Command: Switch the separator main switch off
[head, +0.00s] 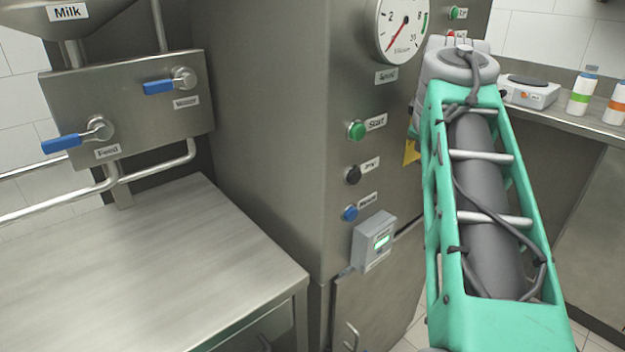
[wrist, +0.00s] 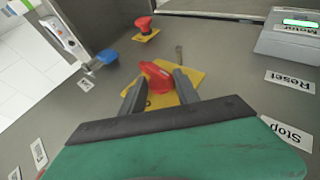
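The main switch (wrist: 158,77), a red rotary handle on a yellow plate (wrist: 196,78), is in the middle of the wrist view. In the head view only a corner of a yellow plate (head: 411,153) shows beside my arm; the red handle is hidden. My gripper (wrist: 158,88) points at the switch from the front. Its two dark fingers are apart, one on each side of the red handle. I see no clear contact between the fingers and the handle. In the head view my arm hides the gripper.
A red mushroom button (wrist: 144,25) on a yellow plate lies beyond the switch. Blue-handled valves (head: 160,86) are at left. The steel table (head: 140,270) is clear.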

